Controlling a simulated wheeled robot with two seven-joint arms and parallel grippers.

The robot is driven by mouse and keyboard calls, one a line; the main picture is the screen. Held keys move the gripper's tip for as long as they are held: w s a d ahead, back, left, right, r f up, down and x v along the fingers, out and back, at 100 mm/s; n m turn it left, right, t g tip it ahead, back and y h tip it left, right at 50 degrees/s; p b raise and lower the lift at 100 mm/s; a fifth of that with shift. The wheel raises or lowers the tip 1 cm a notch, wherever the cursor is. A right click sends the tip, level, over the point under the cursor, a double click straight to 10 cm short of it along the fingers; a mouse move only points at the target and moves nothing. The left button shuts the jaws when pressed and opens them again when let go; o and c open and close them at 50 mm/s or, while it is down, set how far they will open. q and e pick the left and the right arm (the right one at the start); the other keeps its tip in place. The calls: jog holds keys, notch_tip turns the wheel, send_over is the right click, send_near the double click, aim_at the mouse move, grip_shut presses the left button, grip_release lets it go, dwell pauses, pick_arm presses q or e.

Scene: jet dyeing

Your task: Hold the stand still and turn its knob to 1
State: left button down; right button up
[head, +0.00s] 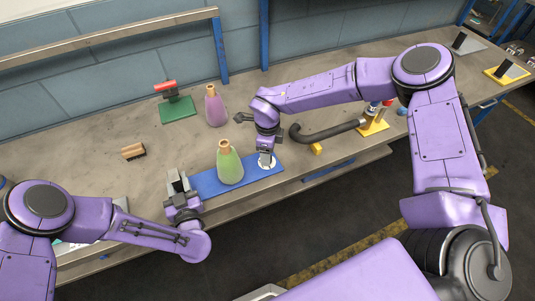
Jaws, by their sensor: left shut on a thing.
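The stand is a flat blue plate (210,184) lying near the table's front edge. A round whitish dial (267,165) is at its right end; the knob itself is hidden under my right gripper, and I cannot read any number. My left gripper (178,186) is at the plate's left end and shut on the stand there. My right gripper (266,153) points down over the dial, its fingertips at or just above it. I cannot tell whether its jaws are closed on the knob.
A green flask (229,166) with a tan stopper stands at the plate, between my grippers. Behind are a purple flask (215,108) and a green base with a red-topped part (178,107). A brush-like block (133,152) lies left. A dark curved hose (325,133) and yellow block (316,148) lie right.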

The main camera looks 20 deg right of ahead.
notch_tip(320, 180, up, 10)
jog(key=shift+f, duration=0.15)
pick_arm(q)
jog(key=c, duration=0.7)
grip_release()
